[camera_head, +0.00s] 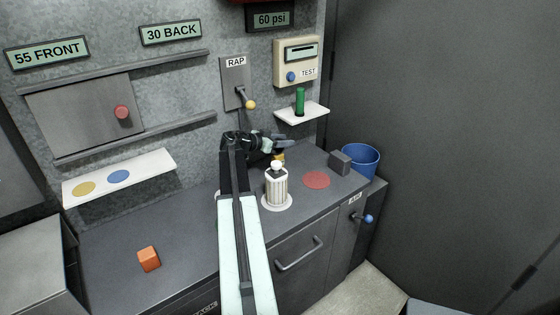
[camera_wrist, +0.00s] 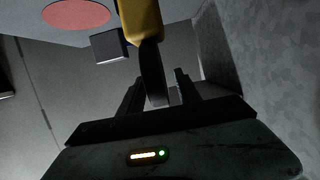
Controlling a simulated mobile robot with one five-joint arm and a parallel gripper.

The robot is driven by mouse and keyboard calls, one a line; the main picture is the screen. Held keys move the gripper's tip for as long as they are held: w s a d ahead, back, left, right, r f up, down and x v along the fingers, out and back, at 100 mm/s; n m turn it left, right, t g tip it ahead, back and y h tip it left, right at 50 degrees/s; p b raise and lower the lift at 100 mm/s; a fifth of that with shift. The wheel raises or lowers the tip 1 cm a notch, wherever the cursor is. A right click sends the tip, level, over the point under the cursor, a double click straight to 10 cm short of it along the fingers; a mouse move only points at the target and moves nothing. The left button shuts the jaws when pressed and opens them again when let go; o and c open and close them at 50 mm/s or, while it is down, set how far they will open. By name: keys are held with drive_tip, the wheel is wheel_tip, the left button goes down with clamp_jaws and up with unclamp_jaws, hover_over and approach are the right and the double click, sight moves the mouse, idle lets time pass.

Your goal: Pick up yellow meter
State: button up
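In the wrist view the yellow meter (camera_wrist: 142,22) has a yellow body and a dark narrower part that reaches down between the two fingers of my gripper (camera_wrist: 156,85). The fingers stand apart, with a visible gap on either side of the dark part, so my gripper looks open around it.
A striped white bottle (camera_head: 277,188) stands on the bench close to my arm. A red disc (camera_head: 317,180), a grey block (camera_head: 341,163) and a blue bin (camera_head: 361,160) are to the right. A shelf with a green cylinder (camera_head: 300,101) is above. An orange cube (camera_head: 148,258) lies front left.

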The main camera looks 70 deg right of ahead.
clamp_jaws()
idle(1.4)
